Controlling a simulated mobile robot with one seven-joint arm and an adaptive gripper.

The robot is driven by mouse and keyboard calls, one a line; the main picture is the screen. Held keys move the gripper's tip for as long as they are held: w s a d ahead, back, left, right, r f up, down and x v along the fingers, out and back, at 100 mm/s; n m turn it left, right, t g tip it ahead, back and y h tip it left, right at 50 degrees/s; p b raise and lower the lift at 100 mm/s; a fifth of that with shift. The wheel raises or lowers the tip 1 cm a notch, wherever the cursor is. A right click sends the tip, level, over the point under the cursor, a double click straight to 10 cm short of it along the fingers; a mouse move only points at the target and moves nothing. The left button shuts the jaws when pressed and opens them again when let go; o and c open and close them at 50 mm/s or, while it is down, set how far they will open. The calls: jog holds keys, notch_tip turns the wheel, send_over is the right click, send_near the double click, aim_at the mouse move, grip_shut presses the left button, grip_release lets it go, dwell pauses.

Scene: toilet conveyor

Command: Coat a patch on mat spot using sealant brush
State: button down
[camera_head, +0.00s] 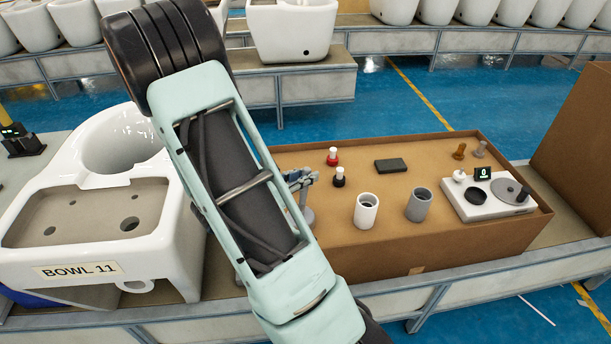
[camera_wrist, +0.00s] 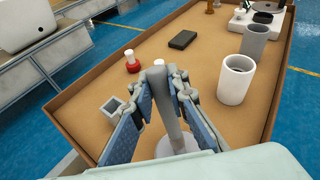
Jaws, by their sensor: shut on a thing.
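My gripper (camera_wrist: 165,100) is shut on a grey upright post with a wide round base (camera_wrist: 180,146). I cannot tell whether this is the sealant brush; its bristles, if any, do not show. In the head view my gripper (camera_head: 300,180) is mostly hidden behind my arm, at the left part of a brown tray (camera_head: 420,245). A small dark rectangular pad (camera_head: 390,165) lies flat toward the back of the tray; it also shows in the wrist view (camera_wrist: 183,39). No patch or coating can be made out on it.
A red-based knob (camera_head: 332,157) and a black-based one (camera_head: 339,177) stand near my gripper. A white cup (camera_head: 366,211), a grey cup (camera_head: 419,205) and a white device (camera_head: 465,205) stand to the right. A white bowl (camera_head: 150,235) is at left. A small square holder (camera_wrist: 112,107) is close by.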

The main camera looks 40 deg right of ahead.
jog(key=shift+r+p, duration=2.85)
jog(key=shift+r, duration=0.65)
jog(key=shift+s+f, duration=0.1)
